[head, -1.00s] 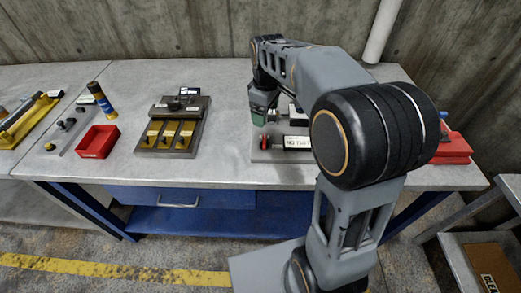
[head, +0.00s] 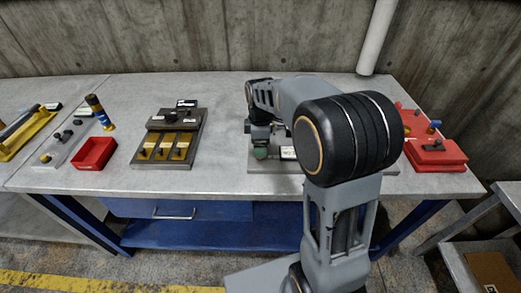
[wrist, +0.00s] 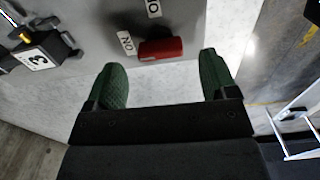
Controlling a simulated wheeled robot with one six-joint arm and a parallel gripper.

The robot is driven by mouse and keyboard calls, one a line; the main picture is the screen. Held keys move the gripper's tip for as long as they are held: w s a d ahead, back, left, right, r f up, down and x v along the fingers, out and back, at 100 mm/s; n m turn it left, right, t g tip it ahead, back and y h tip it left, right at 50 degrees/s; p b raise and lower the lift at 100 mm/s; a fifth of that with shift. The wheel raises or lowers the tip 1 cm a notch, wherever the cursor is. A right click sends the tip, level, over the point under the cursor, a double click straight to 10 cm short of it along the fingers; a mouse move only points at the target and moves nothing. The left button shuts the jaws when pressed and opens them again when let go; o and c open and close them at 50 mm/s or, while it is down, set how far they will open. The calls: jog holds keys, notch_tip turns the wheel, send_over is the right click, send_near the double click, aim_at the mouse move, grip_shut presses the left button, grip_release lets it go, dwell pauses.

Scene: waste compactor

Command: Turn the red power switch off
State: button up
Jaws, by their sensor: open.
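The red switch (wrist: 161,48) shows in the wrist view as a short red bar on a grey panel (wrist: 90,25). An ON label (wrist: 127,42) is beside its left end, and a second label (wrist: 153,8), partly cut off, lies farther up. My gripper (wrist: 163,77) is open, with green pads spread on either side of the switch's position in the picture. The switch lies beyond the fingertips, and I cannot see any contact. In the head view my gripper (head: 260,148) is over the left part of the panel (head: 262,166) and hides the switch.
A black block marked 3 (wrist: 40,55) stands on the panel at left in the wrist view. In the head view a dark fixture with yellow parts (head: 168,137), a red tray (head: 94,152) and a red box (head: 437,157) share the bench. Bare bench lies left of the panel.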

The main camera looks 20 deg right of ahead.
jog(key=shift+f, duration=1.6)
jog(key=c, duration=0.9)
